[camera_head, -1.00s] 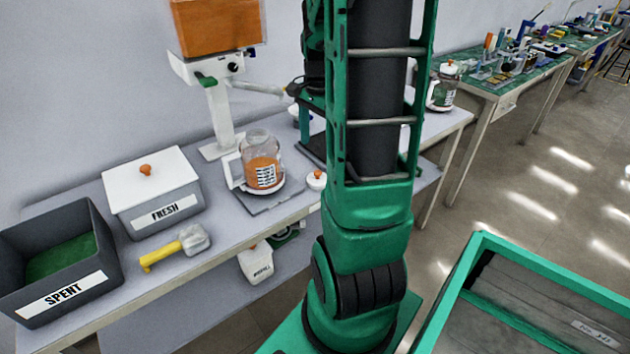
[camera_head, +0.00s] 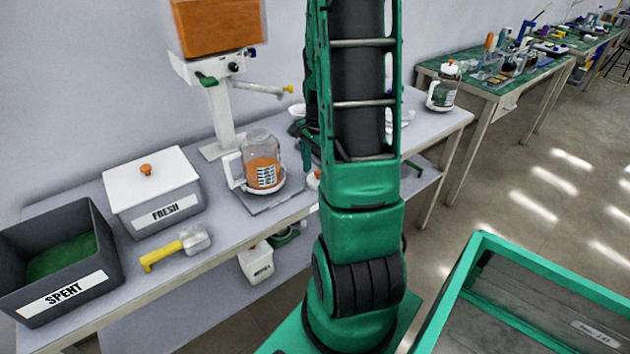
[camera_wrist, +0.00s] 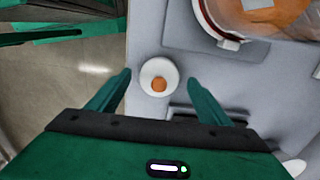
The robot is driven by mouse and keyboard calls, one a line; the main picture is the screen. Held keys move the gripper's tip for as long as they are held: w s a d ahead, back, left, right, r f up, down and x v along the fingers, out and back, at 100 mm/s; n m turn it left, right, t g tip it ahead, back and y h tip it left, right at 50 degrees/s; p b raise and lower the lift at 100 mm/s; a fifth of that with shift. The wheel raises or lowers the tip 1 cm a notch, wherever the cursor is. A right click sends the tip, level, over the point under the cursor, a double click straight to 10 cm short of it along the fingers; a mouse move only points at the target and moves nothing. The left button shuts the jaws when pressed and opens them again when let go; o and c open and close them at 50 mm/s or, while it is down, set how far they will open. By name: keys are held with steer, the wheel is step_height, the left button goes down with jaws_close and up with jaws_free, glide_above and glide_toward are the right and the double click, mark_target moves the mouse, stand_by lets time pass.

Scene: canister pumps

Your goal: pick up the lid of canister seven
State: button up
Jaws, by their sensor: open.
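A small round white lid with an orange knob (camera_wrist: 159,77) lies on the grey table, near its front edge. In the head view the lid (camera_head: 313,180) is partly hidden by my arm. An open glass canister (camera_head: 262,173) with orange contents and a label stands just left of it; I cannot read a seven on it. The canister also shows at the top right of the wrist view (camera_wrist: 262,22). My gripper (camera_wrist: 160,80) is open, with the lid seen between its two fingers and nothing held. How far the fingers are above the lid is unclear.
A dispenser (camera_head: 222,110) with an orange hopper and side arm stands behind the canister. A FRESH bin (camera_head: 160,196), a yellow-handled scoop (camera_head: 178,247) and a SPENT bin (camera_head: 62,268) stand to the left. Another lidded canister (camera_head: 442,92) is at the far right table end.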

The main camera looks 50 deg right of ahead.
steer(key=shift+f, duration=0.4)
steer(key=shift+c, duration=0.2)
steer(key=c, duration=1.1)
steer(key=shift+r, duration=0.15)
